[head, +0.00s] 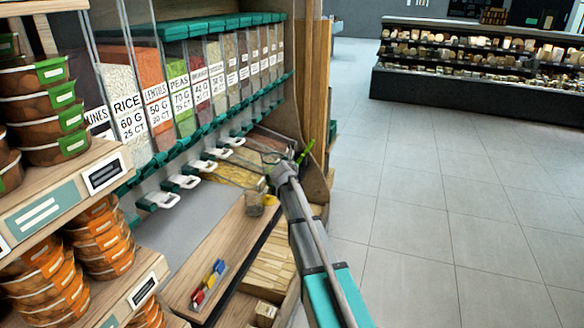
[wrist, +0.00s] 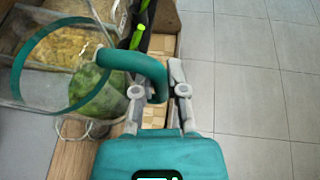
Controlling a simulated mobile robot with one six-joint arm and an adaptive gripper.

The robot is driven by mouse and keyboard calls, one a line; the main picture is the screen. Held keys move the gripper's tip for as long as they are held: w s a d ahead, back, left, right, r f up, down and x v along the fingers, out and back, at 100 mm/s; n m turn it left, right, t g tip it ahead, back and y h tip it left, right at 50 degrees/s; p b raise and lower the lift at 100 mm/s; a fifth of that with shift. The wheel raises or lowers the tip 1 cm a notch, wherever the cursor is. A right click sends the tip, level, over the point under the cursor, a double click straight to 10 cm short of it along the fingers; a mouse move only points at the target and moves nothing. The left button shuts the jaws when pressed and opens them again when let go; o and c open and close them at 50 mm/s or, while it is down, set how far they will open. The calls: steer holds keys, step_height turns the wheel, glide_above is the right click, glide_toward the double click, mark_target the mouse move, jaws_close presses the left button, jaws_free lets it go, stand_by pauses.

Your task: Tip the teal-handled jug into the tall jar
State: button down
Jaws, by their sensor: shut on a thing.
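My gripper (wrist: 160,95) is shut on the teal handle (wrist: 140,60) of a clear jug (wrist: 22,78). The jug has a teal rim, and its mouth faces the wrist camera. Green contents (wrist: 100,92) show through or beside the jug near the handle; I cannot tell whether they are inside it. In the head view my gripper (head: 276,168) is over the far part of the wooden ledge, and the jug is hard to make out. A small brownish jar-like thing (head: 254,204) stands on the ledge just below the gripper; I cannot tell whether it is the tall jar.
A row of labelled dispensers (head: 160,100) with teal-trimmed spouts lines the left. Open bins of grain (head: 232,175) lie behind the wooden ledge (head: 225,245). Small coloured items (head: 208,280) lie at its near end. Stacked tubs (head: 100,240) fill the left shelves. The tiled floor (head: 430,200) at right is clear.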

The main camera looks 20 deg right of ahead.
mark_target(272, 160)
steer(key=shift+a, duration=0.15)
